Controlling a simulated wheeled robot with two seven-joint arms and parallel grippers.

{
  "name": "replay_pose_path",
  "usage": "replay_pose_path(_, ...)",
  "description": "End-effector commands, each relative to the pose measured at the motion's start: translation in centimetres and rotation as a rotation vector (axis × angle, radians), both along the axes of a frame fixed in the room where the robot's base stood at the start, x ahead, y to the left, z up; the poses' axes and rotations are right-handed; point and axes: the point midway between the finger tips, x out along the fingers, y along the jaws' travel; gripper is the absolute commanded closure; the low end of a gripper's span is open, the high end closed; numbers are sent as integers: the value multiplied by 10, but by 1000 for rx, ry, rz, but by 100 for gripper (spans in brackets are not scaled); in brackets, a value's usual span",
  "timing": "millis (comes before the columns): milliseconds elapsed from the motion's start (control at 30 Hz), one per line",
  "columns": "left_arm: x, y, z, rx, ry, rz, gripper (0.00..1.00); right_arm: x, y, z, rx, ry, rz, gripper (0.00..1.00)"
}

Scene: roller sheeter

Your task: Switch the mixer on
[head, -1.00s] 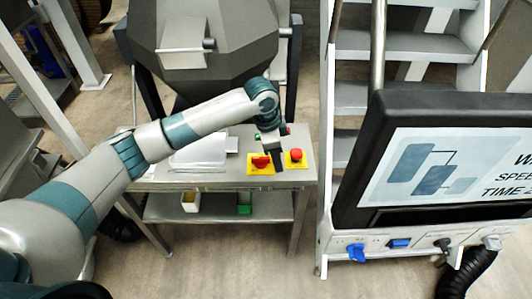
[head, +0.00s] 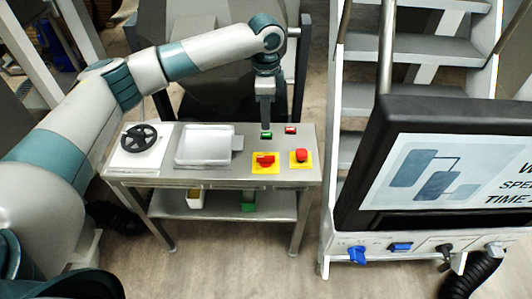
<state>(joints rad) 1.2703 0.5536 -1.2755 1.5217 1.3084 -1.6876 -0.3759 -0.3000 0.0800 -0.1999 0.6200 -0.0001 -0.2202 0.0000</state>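The mixer (head: 213,85) is a large grey angular vessel, largely hidden behind my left arm. In front of it is a steel control table with a green button (head: 266,134), a red button (head: 290,130), a red rotary switch on a yellow plate (head: 265,161) and a red mushroom button on a yellow plate (head: 301,155). My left gripper (head: 266,122) points down just above or at the green button; I cannot tell whether it touches. Its fingers look close together, with no object seen between them. My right gripper is not in view.
A black handwheel (head: 139,138) and a grey tray-like panel (head: 204,146) are on the table's left. White stairs (head: 410,50) and a black-framed screen (head: 450,165) stand at the right. Bins sit on the table's lower shelf (head: 222,205).

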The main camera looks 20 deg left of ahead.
Motion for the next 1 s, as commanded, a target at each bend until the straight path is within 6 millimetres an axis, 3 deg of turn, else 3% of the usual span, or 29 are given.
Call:
replay_pose_path(367,-1,0,-34,0,3,1,68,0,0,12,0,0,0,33)
replay_pose_path(1000,-1,0,-145,3,2,1,68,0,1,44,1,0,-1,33)
